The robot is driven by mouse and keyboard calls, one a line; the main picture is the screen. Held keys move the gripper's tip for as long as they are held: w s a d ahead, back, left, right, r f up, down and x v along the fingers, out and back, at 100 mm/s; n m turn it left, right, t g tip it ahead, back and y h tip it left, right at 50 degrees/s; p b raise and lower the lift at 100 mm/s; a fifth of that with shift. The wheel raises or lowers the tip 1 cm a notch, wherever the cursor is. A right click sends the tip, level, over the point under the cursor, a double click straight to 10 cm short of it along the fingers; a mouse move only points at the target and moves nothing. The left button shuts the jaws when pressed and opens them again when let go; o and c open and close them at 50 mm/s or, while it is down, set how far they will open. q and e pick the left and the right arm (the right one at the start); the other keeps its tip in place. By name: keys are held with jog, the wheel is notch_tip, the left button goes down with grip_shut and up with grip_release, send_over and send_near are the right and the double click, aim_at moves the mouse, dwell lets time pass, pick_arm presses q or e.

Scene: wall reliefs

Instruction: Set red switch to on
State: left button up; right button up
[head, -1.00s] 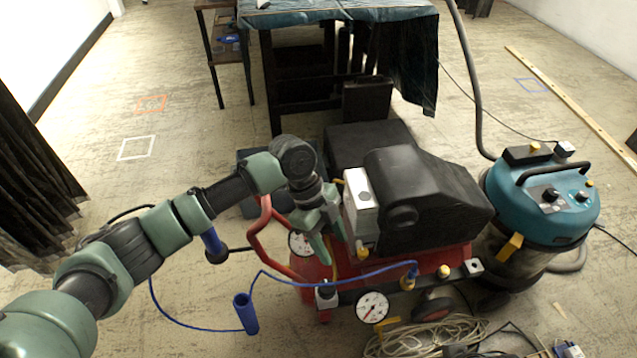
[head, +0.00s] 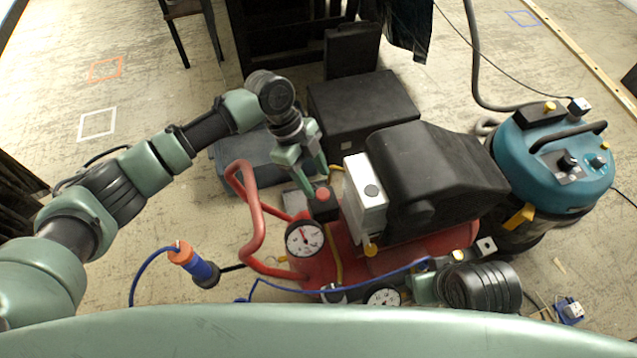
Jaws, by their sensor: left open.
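The red switch (head: 322,195) is a small red cap on a dark box on the red air compressor (head: 390,257), beside the round gauge (head: 304,238). My left gripper (head: 312,184) is open and points down just above the switch, with its fingertips close around or over the cap. I cannot tell whether they touch it. Whether the switch is on or off cannot be read. A black and green part of my right arm shows at the lower right, over the compressor's front. The state of its jaws cannot be made out.
A white box (head: 361,205) and the black motor cover (head: 432,170) stand right of the switch. A red handle (head: 249,230) is to its left. A blue vacuum (head: 540,150) stands at the right.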

aim_at(322, 193)
pick_arm(q)
jog(key=shift+b+x, duration=0.3)
jog(key=shift+x, duration=1.65)
jog(key=shift+w, duration=0.1)
grip_shut()
